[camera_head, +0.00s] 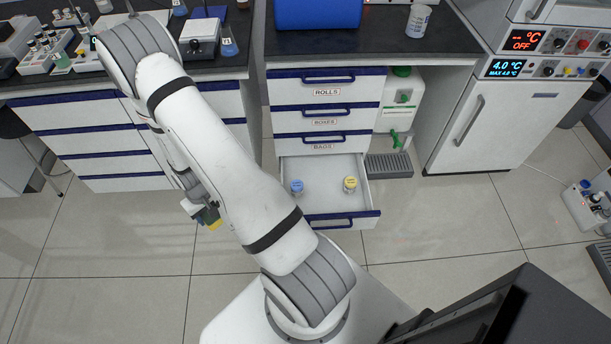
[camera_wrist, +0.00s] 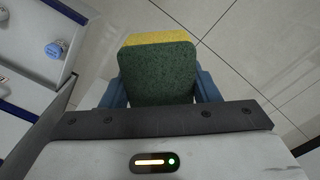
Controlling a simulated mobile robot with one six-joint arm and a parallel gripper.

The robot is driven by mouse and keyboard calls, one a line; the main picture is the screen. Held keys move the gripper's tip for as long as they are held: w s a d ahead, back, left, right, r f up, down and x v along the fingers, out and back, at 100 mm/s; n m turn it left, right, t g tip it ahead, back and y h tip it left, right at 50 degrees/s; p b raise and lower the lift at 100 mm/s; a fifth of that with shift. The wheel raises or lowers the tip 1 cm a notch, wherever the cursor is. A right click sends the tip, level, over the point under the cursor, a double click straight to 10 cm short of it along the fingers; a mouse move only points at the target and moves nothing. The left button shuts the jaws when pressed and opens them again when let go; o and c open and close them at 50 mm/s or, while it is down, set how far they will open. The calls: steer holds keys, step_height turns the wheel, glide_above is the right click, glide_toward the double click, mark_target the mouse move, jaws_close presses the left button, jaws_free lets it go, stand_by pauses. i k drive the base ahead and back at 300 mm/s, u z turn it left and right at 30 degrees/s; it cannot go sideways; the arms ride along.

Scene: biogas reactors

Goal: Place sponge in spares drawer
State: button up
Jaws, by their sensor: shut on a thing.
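My gripper (camera_wrist: 158,90) is shut on a sponge (camera_wrist: 158,72), which has a dark green face and a yellow layer behind it. In the head view the sponge (camera_head: 214,224) shows small beside my gripper (camera_head: 207,213), above the floor and left of the open drawer. The open bottom drawer (camera_head: 325,172) is pulled out below the drawers labelled ROLLS, BOXES and BAGS; its own label is not visible. In it stand a blue-lidded jar (camera_head: 297,187) and a yellow-lidded jar (camera_head: 350,184). The wrist view shows the drawer's edge and the blue-lidded jar (camera_wrist: 55,49) at upper left.
The shut BAGS drawer (camera_head: 322,147) sits directly above the open drawer. A white container with a green tap (camera_head: 400,105) stands right of the drawers, above a grey grate (camera_head: 389,165). A fridge unit (camera_head: 480,120) is farther right. The drawer floor between and behind the jars is free.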

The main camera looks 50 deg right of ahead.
mark_target(323, 196)
steer(key=u, duration=1.05)
steer(key=i, duration=0.15)
steer(key=z, duration=2.35)
steer(key=k, duration=0.55)
steer(key=z, duration=0.2)
steer(key=i, duration=1.05)
steer(key=u, duration=0.05)
